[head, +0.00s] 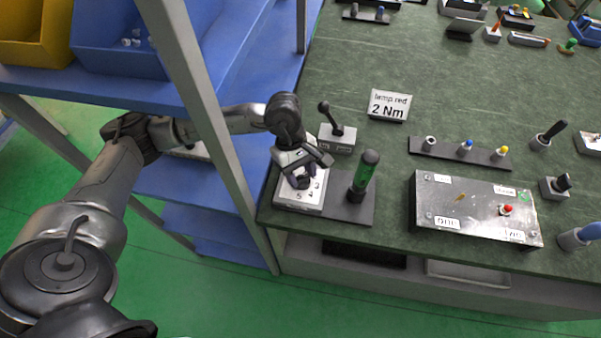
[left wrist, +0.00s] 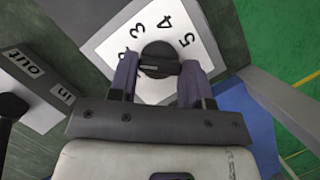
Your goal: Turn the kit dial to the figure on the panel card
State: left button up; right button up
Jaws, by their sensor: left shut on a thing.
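The kit dial is a black knob (left wrist: 158,58) on a white plate with printed figures (left wrist: 108,48); 3, 4 and 5 read clearly in the left wrist view. In the head view the plate (head: 284,199) sits at the table's near left corner, with the knob mostly hidden by my gripper. My left gripper (head: 304,181) is over the dial, its two fingers shut on opposite sides of the knob, as the left wrist view (left wrist: 157,72) shows. I cannot tell which figure the knob points at. The panel card (head: 388,106) reads "lamp red 2 Nm". My right gripper is not in view.
A green cylinder with a black cap (head: 364,174) stands right beside the dial plate. A box with a black lever (head: 338,138) is behind it. A metal panel with a red button (head: 472,208) lies to the right. A grey shelf post (head: 219,125) stands close to my left arm.

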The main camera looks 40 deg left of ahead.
pick_arm(q)
jog(key=shift+r, duration=0.1)
dwell(0.3)
jog(key=o, duration=0.9)
jog(key=shift+p+v, duration=0.55)
jog(key=shift+v, duration=3.15)
